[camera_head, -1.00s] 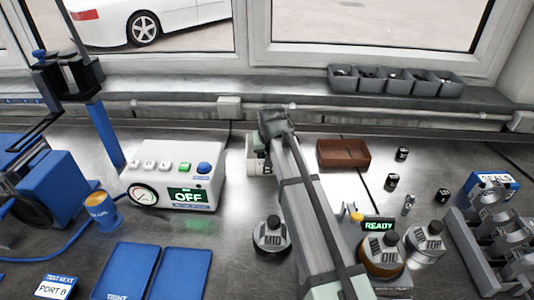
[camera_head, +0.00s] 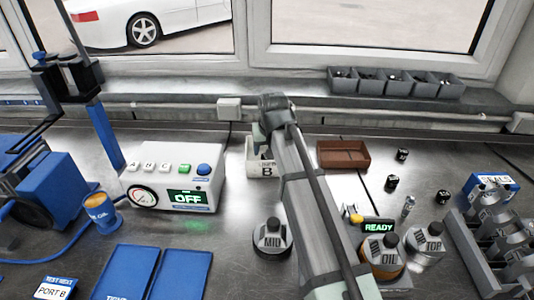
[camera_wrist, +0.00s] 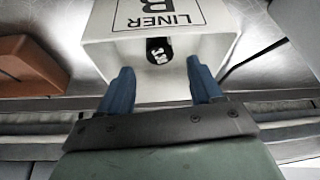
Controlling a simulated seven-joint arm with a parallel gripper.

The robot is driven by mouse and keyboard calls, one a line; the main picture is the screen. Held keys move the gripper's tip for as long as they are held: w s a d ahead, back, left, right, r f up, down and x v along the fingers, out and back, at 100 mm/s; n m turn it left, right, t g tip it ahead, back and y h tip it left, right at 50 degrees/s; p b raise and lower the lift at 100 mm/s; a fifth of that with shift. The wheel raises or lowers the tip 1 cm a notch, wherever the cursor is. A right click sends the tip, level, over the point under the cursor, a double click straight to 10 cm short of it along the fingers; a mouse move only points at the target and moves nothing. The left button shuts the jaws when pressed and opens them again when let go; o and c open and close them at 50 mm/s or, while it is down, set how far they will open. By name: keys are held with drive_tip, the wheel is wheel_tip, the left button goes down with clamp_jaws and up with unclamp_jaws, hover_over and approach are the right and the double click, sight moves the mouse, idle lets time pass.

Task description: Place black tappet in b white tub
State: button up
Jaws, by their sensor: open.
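The white tub marked LINER B (camera_head: 254,170) stands at the back middle of the bench, partly behind my arm. In the wrist view, the white tub (camera_wrist: 195,49) lies just beyond my fingertips, with a black tappet (camera_wrist: 158,50) inside it. My gripper (camera_wrist: 160,80) is open, its two blue fingers apart with nothing between them. It is at the tub's near rim in that view, clear of the tappet. Three more black tappets (camera_head: 402,154), (camera_head: 392,182), (camera_head: 443,196) stand on the bench at right.
A brown tray (camera_head: 343,154) is right of the tub. A white control box (camera_head: 175,185) is to the left. Weights marked MID (camera_head: 272,240), OIL (camera_head: 383,258) and TOP (camera_head: 426,243) stand in front. The engine block (camera_head: 500,245) is far right.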

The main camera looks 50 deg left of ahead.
drive_tip(key=v, duration=0.7)
